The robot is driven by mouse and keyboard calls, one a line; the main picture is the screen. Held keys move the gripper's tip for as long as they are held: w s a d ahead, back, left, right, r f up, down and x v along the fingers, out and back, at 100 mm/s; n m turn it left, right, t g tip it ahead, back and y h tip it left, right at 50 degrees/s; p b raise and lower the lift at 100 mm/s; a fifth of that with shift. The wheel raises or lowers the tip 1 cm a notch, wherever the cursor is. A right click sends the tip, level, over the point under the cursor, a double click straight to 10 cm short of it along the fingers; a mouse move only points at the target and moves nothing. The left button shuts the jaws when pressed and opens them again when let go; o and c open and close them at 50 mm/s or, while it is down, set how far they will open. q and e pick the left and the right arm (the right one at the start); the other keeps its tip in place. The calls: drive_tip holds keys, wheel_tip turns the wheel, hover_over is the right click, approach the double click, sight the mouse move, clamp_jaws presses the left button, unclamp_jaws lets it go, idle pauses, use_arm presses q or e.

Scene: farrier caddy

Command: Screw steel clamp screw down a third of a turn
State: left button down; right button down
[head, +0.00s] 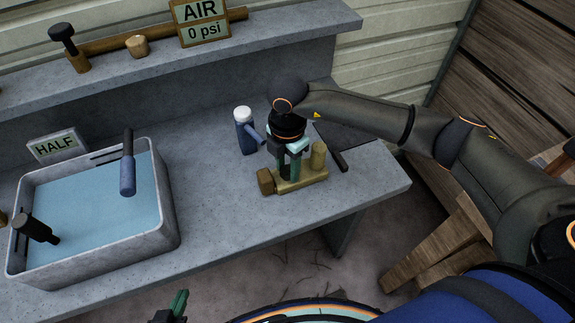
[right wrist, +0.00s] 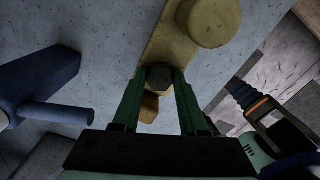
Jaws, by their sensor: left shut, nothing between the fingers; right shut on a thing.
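The steel clamp screw (right wrist: 159,75) shows as a dark hex head between my green fingertips in the right wrist view. It stands on a yellow-brown clamp base (head: 287,187) on the bench, which also shows in the right wrist view (right wrist: 166,45). My right gripper (head: 289,177) points down over the base and is shut on the screw head; it also shows in the right wrist view (right wrist: 159,82). In the head view my fingers and wrist hide most of the screw. My left gripper (head: 180,300) is shut and empty at the bottom edge, away from the clamp.
A blue bottle with white cap (head: 245,130) stands just left of my right gripper. A dark-handled tool (head: 340,160) lies to the right. A grey tub (head: 170,240) of blue water sits at left, beside the HALF sign (head: 57,146). A shelf (head: 180,62) runs behind.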

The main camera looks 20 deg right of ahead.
drive_tip(key=shift+s+r+m+p, duration=0.1)
drive_tip(key=shift+m+p, duration=0.6)
drive_tip(key=shift+m, duration=0.3)
drive_tip(key=m+p, duration=0.1)
drive_tip(key=m, duration=0.2)
drive_tip(key=shift+m+p, duration=0.75)
drive_tip(key=shift+m, duration=0.35)
drive_tip(key=shift+f, duration=0.25)
